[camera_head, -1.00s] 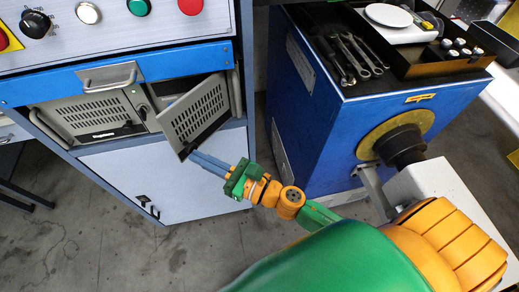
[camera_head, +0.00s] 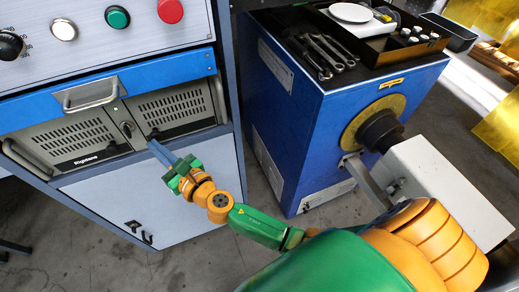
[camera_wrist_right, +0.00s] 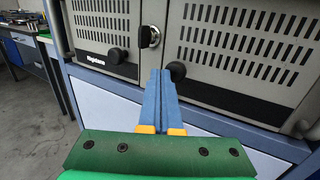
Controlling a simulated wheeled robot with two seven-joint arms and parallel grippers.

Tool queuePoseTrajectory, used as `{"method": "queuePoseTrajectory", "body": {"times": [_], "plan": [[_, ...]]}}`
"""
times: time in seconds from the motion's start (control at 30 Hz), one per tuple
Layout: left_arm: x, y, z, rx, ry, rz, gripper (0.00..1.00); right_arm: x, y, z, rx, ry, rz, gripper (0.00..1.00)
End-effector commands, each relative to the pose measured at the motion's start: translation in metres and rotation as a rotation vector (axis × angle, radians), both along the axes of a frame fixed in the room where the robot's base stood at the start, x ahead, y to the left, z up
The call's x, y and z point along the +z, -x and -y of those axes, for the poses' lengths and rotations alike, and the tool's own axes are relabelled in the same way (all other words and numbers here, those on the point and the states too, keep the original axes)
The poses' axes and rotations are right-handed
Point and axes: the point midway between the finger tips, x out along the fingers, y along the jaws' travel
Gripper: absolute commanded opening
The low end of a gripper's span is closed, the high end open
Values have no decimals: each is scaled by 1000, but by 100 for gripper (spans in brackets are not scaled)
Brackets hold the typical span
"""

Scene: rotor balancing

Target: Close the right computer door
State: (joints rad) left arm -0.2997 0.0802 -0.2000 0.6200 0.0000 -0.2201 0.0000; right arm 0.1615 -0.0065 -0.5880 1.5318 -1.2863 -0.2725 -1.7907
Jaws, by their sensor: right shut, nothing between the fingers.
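The right computer door (camera_head: 178,108) is a grey vented panel in the blue-grey cabinet. It lies about flush with the left computer door (camera_head: 75,141), and a lock (camera_head: 127,127) sits between them. In the right wrist view the right door (camera_wrist_right: 245,50) fills the upper right, and a round black knob (camera_wrist_right: 176,71) shows on its lower left corner. My right gripper (camera_head: 155,146) is shut and empty, its blue fingertips just in front of the right door's lower left corner near the knob. Whether they touch it I cannot tell. My left gripper is out of view.
A blue machine (camera_head: 300,130) with wrenches and a black tray (camera_head: 395,45) on top stands to the right. A blue drawer with a metal handle (camera_head: 90,97) is above the doors. A white lower cabinet panel (camera_head: 150,195) is below them.

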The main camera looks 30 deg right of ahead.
Motion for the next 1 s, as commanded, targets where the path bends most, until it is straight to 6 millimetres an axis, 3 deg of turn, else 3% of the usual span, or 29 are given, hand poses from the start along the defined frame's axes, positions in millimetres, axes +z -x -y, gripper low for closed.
{"method": "queuePoseTrajectory", "body": {"times": [1.0], "plan": [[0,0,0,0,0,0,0,3,-8,3,2,-2,8,0]]}}
